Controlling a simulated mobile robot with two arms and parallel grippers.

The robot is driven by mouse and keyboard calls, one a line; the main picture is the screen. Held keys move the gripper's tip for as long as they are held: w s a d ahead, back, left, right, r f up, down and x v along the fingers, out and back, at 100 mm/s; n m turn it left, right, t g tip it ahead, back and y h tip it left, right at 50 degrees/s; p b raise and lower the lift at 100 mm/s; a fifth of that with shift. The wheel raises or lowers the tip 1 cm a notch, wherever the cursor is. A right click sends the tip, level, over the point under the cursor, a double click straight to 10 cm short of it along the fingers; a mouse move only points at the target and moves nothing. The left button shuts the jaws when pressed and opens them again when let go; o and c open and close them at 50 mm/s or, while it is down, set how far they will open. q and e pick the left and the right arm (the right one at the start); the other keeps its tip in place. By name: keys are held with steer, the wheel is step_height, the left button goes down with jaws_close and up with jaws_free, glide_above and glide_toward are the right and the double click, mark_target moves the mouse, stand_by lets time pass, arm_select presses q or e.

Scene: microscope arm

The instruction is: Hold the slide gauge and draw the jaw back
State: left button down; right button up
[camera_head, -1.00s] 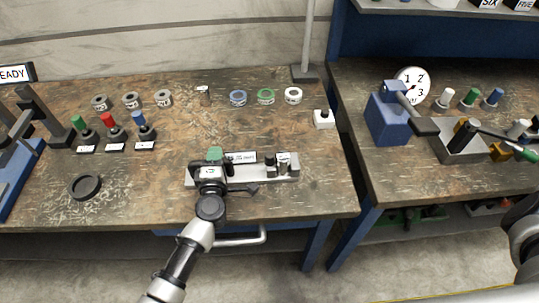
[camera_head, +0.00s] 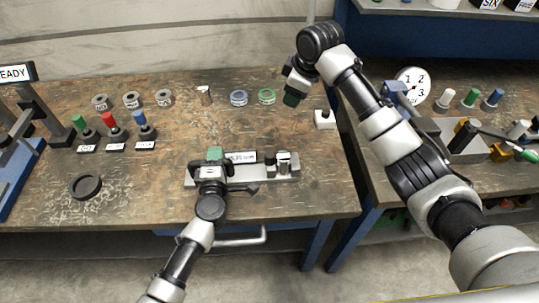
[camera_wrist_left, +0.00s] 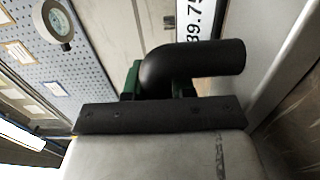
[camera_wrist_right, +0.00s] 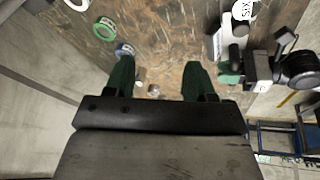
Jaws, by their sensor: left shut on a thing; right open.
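The slide gauge (camera_head: 294,172) is a pale grey bar lying on the left bench, with a numbered readout plate (camera_head: 241,157) and upright dark and silver pieces near its right end. I cannot tell which piece is the jaw. My left gripper (camera_head: 213,160) is shut at the gauge's left end. In the left wrist view its green fingers sit around a black curved handle (camera_wrist_left: 195,65), beside the readout. My right gripper (camera_head: 291,98) is open and empty above the back right of the bench. In the right wrist view its green fingers (camera_wrist_right: 158,80) are apart, and the gauge shows upper right.
A small white block (camera_head: 324,119) is near the bench's right edge. Coloured-handled pieces (camera_head: 110,127) and a black ring (camera_head: 86,187) are left. Bare bench lies between gauge and rings.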

mark_target(269, 154)
steer(key=s+a+f+n+g+h, duration=0.2)
steer(key=s+a+n+g, duration=0.1)
steer(key=s+a, duration=0.5)
steer(key=f, duration=0.8)
steer(key=s+d+f, duration=0.1)
steer(key=f, duration=0.3)
steer(key=shift+d+f, duration=0.1)
steer(key=shift+f, duration=0.05)
steer(key=shift+c, duration=0.5)
jaws_close()
